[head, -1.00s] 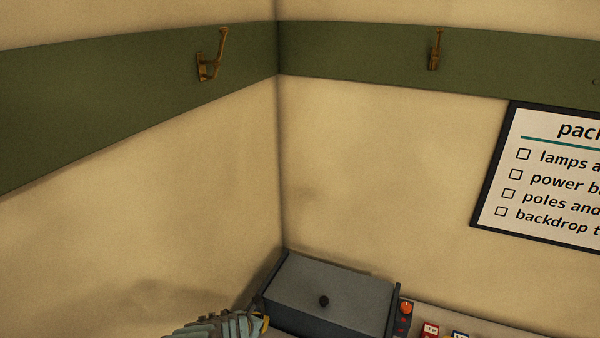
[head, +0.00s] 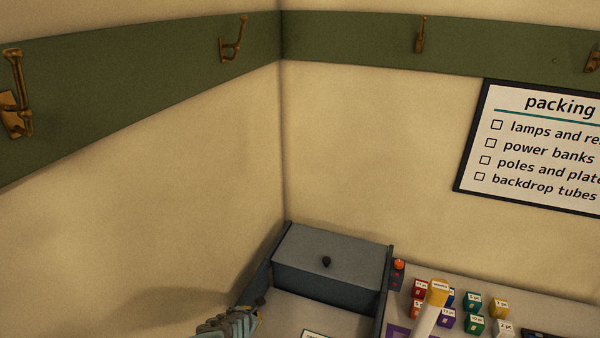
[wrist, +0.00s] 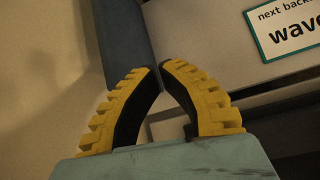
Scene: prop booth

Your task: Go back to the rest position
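My gripper (wrist: 160,68) shows large in the wrist view, with two yellow ribbed fingers and black inner pads. The fingertips come together with nothing seen between them. In the head view the teal end of my arm is at the bottom edge, and a little yellow of my gripper (head: 258,312) shows by the left wall of a grey box. The rest of my arm is cut off by the frame.
The grey box (head: 325,278) with a black knob stands in the corner. Several coloured blocks (head: 474,325) and a yellow-topped cylinder (head: 437,296) are to its right. A framed packing list (head: 540,150) and brass hooks (head: 420,36) are on the walls. A "wave" card (wrist: 290,32) lies below.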

